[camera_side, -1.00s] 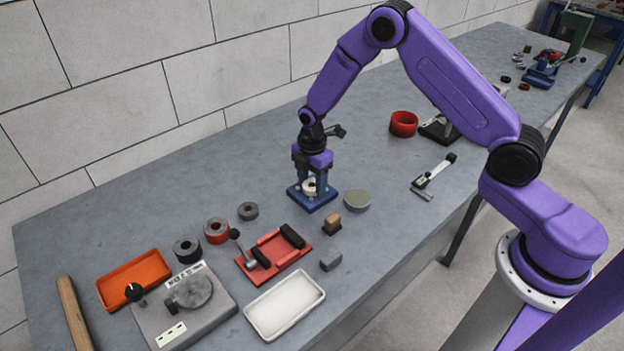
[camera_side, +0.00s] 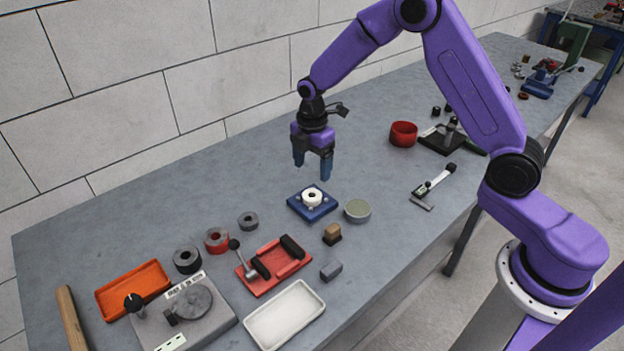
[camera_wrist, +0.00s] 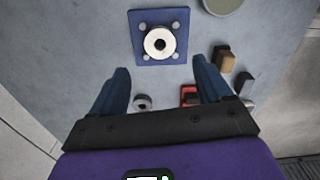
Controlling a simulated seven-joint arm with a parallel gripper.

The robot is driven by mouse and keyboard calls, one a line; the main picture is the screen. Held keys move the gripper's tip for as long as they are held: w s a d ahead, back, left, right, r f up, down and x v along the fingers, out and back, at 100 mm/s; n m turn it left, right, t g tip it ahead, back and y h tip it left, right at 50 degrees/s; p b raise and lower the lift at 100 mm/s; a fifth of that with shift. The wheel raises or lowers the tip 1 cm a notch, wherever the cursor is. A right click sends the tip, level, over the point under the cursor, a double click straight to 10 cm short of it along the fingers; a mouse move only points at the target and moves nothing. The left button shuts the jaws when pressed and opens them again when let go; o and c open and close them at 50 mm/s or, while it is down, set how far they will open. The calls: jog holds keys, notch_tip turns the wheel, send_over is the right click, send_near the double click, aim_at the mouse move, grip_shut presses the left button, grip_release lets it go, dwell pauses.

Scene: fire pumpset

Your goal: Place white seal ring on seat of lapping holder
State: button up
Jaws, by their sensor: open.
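The white seal ring (camera_side: 312,196) sits on the blue lapping holder (camera_side: 318,212), around its centre. In the wrist view the ring (camera_wrist: 153,47) lies flat near the middle of the square blue holder (camera_wrist: 141,22), with a dark centre showing through its hole. Round studs show at the holder's corners. My gripper (camera_side: 312,172) is open and empty above and a little behind the holder, clear of the ring. In the wrist view its two blue fingers (camera_wrist: 163,75) are spread wide with nothing between them.
A grey-green round disc (camera_side: 358,211) lies right of the holder. A brown block (camera_side: 332,234), a red fixture (camera_side: 273,266), a white tray (camera_side: 285,314), dark rings (camera_side: 187,259) and an orange tray (camera_side: 133,290) stand nearer. A red cup (camera_side: 403,134) is behind right. The table behind left is clear.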

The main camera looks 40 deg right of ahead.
jog(key=s+a+r+m, duration=0.2)
jog(key=s+r, duration=0.4)
jog(key=s, duration=0.3)
jog(key=s+a+r+m, duration=0.2)
jog(key=s+r, duration=0.3)
jog(key=s, duration=0.4)
jog(key=s+d+r+m, duration=0.1)
jog(key=s+d, duration=0.1)
jog(key=s, duration=0.7)
jog(key=s+d+m, duration=0.2)
jog(key=s+d, duration=0.1)
jog(key=s, duration=0.5)
jog(key=shift+s+d+r, duration=0.35)
jog(key=shift+r, duration=0.05)
